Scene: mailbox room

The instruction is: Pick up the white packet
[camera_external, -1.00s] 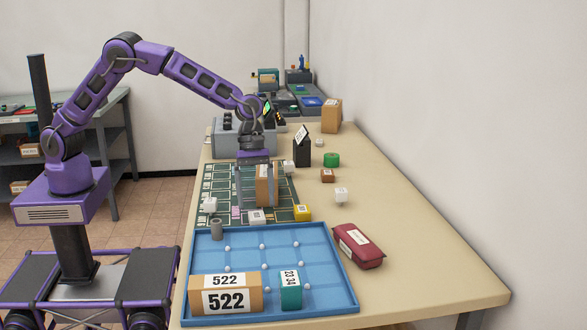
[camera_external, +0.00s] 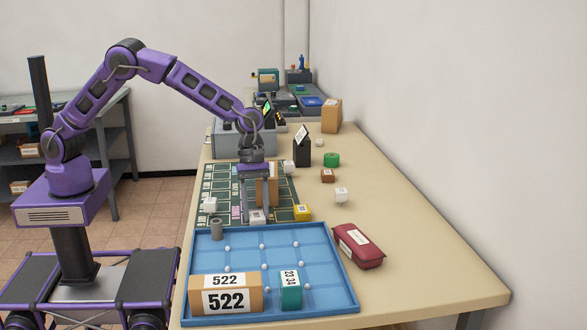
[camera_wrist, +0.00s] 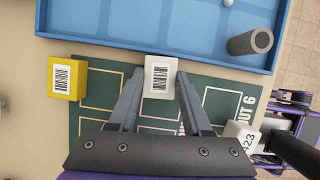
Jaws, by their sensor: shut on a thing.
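The white packet (camera_external: 257,217) is small and pale with a barcode label on top. It is near the mat's front edge, just behind the blue tray. In the wrist view, the packet (camera_wrist: 159,76) sits between the fingertips of my gripper (camera_wrist: 159,82). In the external view, my gripper (camera_external: 256,214) points straight down with its fingers around it, shut on the packet. The packet is low over the dark green mat (camera_external: 222,181); I cannot tell whether it still touches the surface.
A yellow cube (camera_external: 303,213) and a white cube (camera_external: 210,205) flank the packet. A brown box (camera_external: 272,185) stands behind my fingers. The blue tray (camera_external: 344,283) in front holds a grey cylinder (camera_external: 217,229) and boxes. The table's right side has free room.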

